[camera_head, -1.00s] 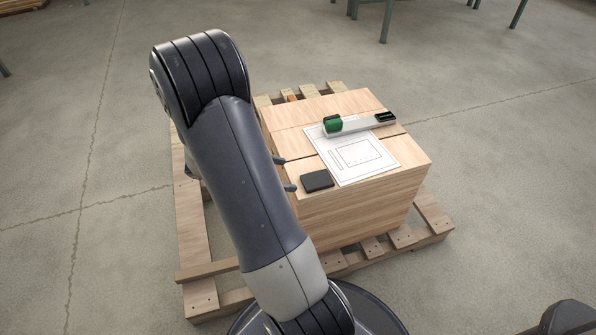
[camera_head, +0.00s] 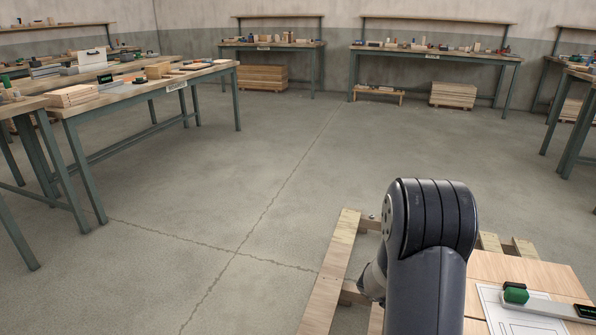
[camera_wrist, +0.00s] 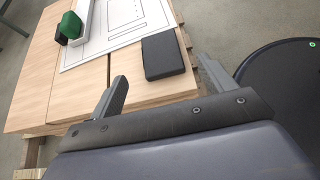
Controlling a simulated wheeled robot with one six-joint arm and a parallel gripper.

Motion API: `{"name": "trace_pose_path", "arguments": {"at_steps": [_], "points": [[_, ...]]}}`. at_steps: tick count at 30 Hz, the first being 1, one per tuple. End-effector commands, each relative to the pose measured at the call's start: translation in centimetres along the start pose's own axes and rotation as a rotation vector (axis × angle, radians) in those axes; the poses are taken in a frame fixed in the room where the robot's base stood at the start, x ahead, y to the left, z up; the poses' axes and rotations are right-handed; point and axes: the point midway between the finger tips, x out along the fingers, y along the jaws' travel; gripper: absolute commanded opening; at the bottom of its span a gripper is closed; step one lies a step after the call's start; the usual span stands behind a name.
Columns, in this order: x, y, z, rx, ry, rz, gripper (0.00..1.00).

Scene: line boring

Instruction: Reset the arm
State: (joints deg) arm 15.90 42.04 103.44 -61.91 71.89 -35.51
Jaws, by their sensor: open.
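My gripper (camera_wrist: 162,88) shows in the wrist view with its two fingers spread apart and nothing between them. It is over the near edge of a wooden crate top (camera_wrist: 91,77). A small black block (camera_wrist: 163,55) lies on the crate top just beyond the fingertips. In the head view my dark arm covers the left part of the crate (camera_head: 525,271), and my gripper is hidden there.
A white drawing sheet (camera_wrist: 112,28) lies on the crate top, with a green-ended tool (camera_wrist: 70,27) on it. The crate stands on a wooden pallet (camera_head: 335,270). Workbenches (camera_head: 150,93) line the left and back (camera_head: 435,53). The floor (camera_head: 240,180) between is clear.

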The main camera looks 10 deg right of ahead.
Motion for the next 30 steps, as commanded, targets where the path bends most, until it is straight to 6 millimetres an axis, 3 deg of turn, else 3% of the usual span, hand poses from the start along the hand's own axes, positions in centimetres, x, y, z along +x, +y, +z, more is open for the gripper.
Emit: {"name": "trace_pose_path", "arguments": {"at_steps": [3, 11, 13, 18, 30], "points": [[2.8, -0.1, -0.3, 0.001, 0.001, -0.006, 0.78], [7.5, -0.1, -0.8, -0.002, 0.001, -0.002, 0.78], [6.2, 0.0, 1.1, 0.002, 0.001, 0.002, 0.78], [5.3, 0.0, 2.6, 0.0, 0.0, 0.001, 0.78], [5.0, 0.0, 3.0, -0.001, 0.0, 0.0, 0.78]]}}
